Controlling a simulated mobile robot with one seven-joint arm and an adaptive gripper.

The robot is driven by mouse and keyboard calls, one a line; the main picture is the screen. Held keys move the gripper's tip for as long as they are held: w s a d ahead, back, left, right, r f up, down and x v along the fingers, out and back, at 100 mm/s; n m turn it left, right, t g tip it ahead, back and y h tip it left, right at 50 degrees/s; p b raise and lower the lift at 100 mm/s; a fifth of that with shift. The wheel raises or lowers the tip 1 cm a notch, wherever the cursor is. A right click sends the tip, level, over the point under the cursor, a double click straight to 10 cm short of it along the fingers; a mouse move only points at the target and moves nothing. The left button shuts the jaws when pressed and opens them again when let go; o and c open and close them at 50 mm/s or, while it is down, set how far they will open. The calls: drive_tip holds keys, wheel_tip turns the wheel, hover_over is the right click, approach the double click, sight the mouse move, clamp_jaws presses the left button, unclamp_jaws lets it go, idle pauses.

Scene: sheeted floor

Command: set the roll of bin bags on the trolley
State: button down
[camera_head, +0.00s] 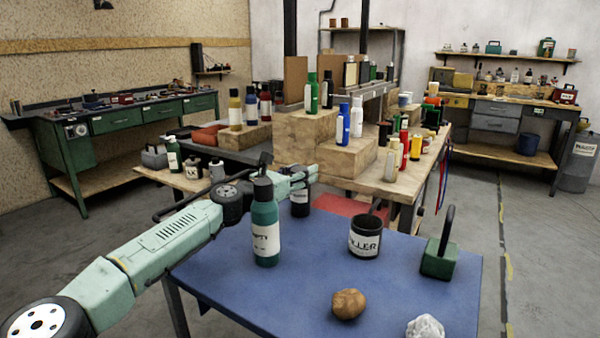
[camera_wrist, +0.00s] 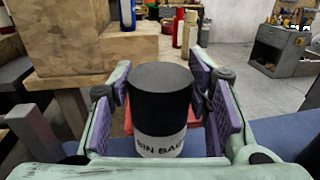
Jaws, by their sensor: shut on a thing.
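The roll of bin bags is a black cylinder with a white "BIN BAGS" label (camera_wrist: 160,100). My gripper (camera_wrist: 163,88) is shut on it, with a purple pad on each side, and it stands upright between them.
The blue table (camera_head: 300,290) bears a black tin (camera_head: 365,238), a green weight-like block with handle (camera_head: 439,258), a brown lump (camera_head: 348,304) and a white crumpled lump (camera_head: 425,327). A wooden bench (camera_head: 400,186) with blocks and several bottles stands beyond. Floor at right is clear.

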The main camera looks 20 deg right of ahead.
drive_tip(key=shift+f, duration=0.2)
drive_tip(key=c, duration=0.8)
unclamp_jaws()
drive_tip(key=shift+c, duration=0.2)
drive_tip(key=shift+r, duration=0.1)
drive_tip(key=shift+a+r, duration=0.1)
drive_tip(key=shift+r, duration=0.05)
drive_tip(key=b+v, duration=0.3)
drive_tip(key=v, duration=0.9)
